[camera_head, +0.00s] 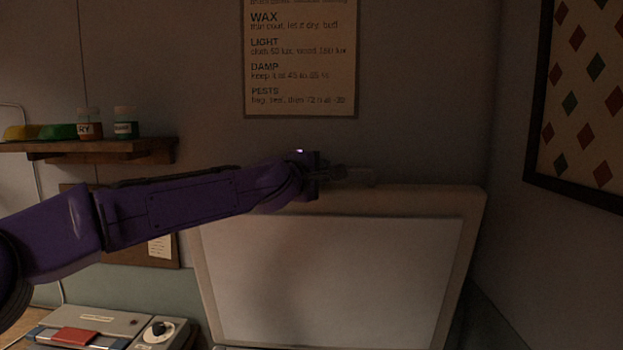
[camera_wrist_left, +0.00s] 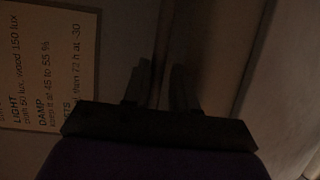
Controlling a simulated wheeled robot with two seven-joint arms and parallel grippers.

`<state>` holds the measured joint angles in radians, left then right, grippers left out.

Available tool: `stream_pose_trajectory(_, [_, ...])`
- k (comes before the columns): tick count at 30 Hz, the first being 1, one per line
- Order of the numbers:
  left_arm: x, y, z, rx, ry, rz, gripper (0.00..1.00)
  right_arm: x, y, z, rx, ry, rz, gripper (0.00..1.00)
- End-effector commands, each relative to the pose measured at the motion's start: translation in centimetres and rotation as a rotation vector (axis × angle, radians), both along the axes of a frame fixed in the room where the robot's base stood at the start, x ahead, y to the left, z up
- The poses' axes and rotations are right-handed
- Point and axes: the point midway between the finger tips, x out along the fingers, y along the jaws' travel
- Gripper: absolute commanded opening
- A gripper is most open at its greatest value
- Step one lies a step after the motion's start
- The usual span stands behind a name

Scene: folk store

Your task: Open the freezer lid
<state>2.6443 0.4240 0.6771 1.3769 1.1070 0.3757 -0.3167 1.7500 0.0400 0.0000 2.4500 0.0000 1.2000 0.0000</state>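The freezer lid (camera_head: 345,285) stands raised and steeply tilted in the head view, its pale inner panel and lighter rim facing me. Its pale surface also fills the right side of the wrist view (camera_wrist_left: 280,75). My left gripper (camera_head: 358,174) is at the top edge of the lid, reaching rightward along it; the picture is too dark to tell whether it touches. In the left wrist view its two dark fingers (camera_wrist_left: 160,88) stand apart with a narrow gap. I see nothing clearly held between them. My right gripper is not in view. The freezer's body is mostly hidden below the frame.
A text poster (camera_head: 300,60) hangs on the wall behind the lid. A wooden shelf (camera_head: 100,150) with jars is at the left. A device with a dial (camera_head: 158,332) lies at the lower left. A framed diamond pattern (camera_head: 580,100) hangs on the right wall.

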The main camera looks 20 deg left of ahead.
Motion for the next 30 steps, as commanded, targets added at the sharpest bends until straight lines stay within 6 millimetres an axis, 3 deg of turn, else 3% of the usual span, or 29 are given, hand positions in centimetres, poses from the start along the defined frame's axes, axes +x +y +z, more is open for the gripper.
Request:
stream_pose_trajectory(15, [-4.1,0.7,0.3,-0.001,-0.002,-0.001,0.27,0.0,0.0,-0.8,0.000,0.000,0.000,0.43])
stream_pose_trajectory(30, [-4.3,0.7,0.4,0.000,-0.001,-0.001,0.27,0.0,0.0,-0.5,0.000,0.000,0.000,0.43])
